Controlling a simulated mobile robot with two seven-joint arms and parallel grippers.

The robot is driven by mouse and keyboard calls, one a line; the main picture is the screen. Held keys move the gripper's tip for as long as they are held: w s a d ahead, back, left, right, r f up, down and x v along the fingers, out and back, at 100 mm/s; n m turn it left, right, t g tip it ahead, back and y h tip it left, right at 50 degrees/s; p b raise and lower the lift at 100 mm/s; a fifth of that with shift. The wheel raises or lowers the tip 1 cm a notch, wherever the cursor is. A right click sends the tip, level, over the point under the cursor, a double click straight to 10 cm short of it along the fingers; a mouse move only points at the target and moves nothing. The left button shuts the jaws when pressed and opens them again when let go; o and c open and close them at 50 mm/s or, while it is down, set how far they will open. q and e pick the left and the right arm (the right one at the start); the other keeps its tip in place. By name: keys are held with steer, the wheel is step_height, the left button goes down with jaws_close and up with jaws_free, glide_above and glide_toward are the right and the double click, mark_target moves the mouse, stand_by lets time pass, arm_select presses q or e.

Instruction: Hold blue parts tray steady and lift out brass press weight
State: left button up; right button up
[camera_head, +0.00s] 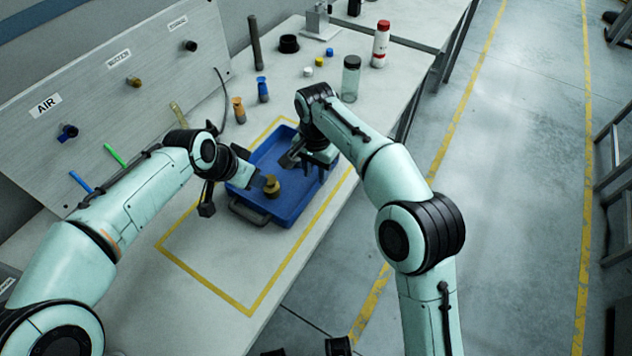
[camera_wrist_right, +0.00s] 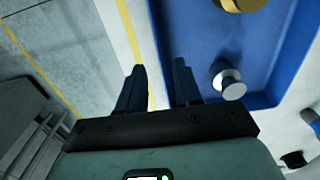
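The blue parts tray (camera_head: 297,212) lies on the bench inside a yellow taped outline. The brass press weight (camera_head: 271,187) stands in its near left part; its edge also shows at the top of the right wrist view (camera_wrist_right: 240,4). My left gripper (camera_head: 259,181) is over the tray's left side, close to the weight; its fingers are too small to read. My right gripper (camera_head: 318,160) is at the tray's far right side. In the right wrist view its fingers (camera_wrist_right: 159,78) are apart, with the tray's rim line between them. I cannot tell whether they touch it.
A small silver cylinder (camera_wrist_right: 230,84) sits in the tray. An orange part (camera_head: 238,109) and a blue part (camera_head: 262,89) stand beyond it. A clear jar (camera_head: 350,80) and a white bottle with red cap (camera_head: 381,44) stand at the back right. The near bench is clear.

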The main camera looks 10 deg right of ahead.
mark_target(316, 182)
step_height(316, 182, down, 6)
steer(key=shift+r, duration=0.1)
stand_by(0.4)
jaws_close()
